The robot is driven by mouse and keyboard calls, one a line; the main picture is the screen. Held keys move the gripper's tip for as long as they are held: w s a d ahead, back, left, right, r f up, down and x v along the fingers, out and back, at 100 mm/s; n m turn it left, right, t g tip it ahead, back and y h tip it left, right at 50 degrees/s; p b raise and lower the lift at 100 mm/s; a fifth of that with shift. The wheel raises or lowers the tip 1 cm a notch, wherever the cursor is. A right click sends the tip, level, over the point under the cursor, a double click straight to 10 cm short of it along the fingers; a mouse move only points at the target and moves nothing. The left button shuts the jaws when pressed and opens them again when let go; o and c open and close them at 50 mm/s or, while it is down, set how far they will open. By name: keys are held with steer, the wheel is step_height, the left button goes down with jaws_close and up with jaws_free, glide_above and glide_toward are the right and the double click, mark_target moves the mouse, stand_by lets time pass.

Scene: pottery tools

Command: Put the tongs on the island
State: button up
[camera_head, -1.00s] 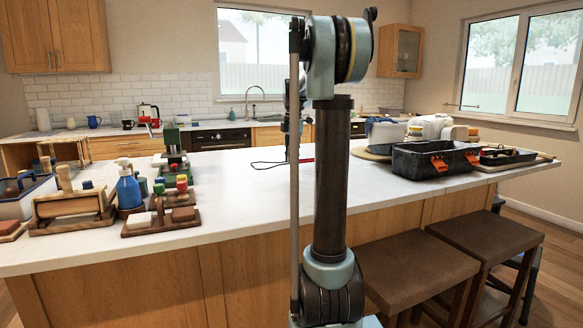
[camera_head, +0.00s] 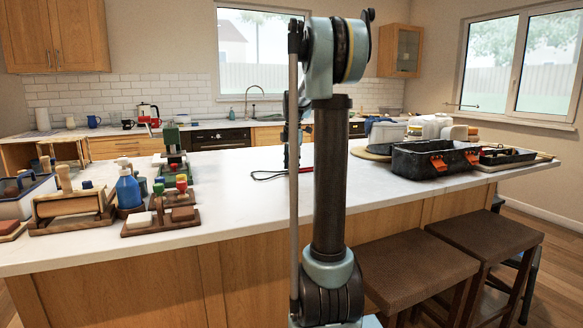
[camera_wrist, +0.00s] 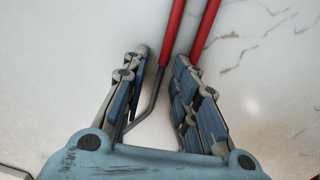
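The tongs have red handles and thin dark metal arms. In the wrist view, their two red handles (camera_wrist: 206,28) run up out of the picture over the white marble top. My gripper (camera_wrist: 161,56) is open, its two fingers apart. One dark metal arm of the tongs crosses between the fingers; the other goes out of sight at the right finger. In the head view, the dark loop of the tongs (camera_head: 268,175) is low at the island top (camera_head: 240,215), left of my arm. My arm hides part of the tongs there.
On the island's left stand a blue spray bottle (camera_head: 128,188), wooden tool racks (camera_head: 165,221) and a white bin (camera_head: 30,198). A black toolbox (camera_head: 420,172) with orange latches and a black tray (camera_head: 505,156) are at the right. The middle of the top is mostly clear. Two brown stools stand in front.

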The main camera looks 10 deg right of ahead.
step_height(320, 180, up, 12)
steer(key=s, duration=0.1)
stand_by(0.5)
steer(key=shift+d, duration=0.1)
